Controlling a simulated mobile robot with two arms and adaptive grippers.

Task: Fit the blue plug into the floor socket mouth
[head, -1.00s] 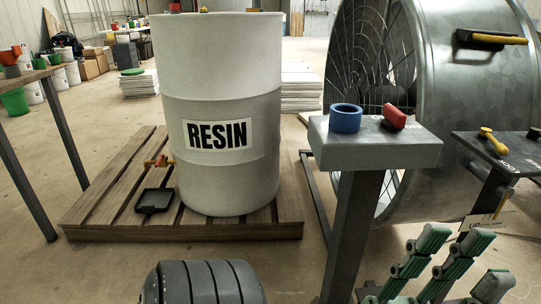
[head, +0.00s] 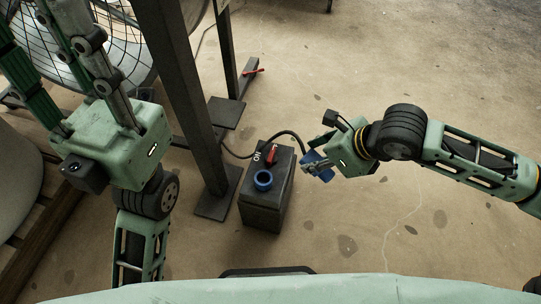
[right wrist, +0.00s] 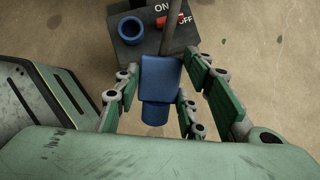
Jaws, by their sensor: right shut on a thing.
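The floor socket is a dark box (head: 267,190) on the floor in the middle of the head view. Its blue ring-shaped mouth (head: 263,180) faces up, open and empty; it also shows in the right wrist view (right wrist: 131,29). My right gripper (head: 314,167) is shut on the blue plug (right wrist: 160,75), just right of the box and apart from the mouth. A dark cable (head: 290,134) runs to the plug. The plug shows between the green fingers in the right wrist view; in the head view the hand partly hides it. My left gripper (head: 55,35) is open and empty at upper left, away from the socket.
A red ON/OFF switch (head: 272,155) stands on the box beside the mouth. A dark metal post (head: 196,95) with foot plates rises just left of the box. A caged fan (head: 125,35) and wooden pallet (head: 35,240) lie further left. Floor to the right is clear.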

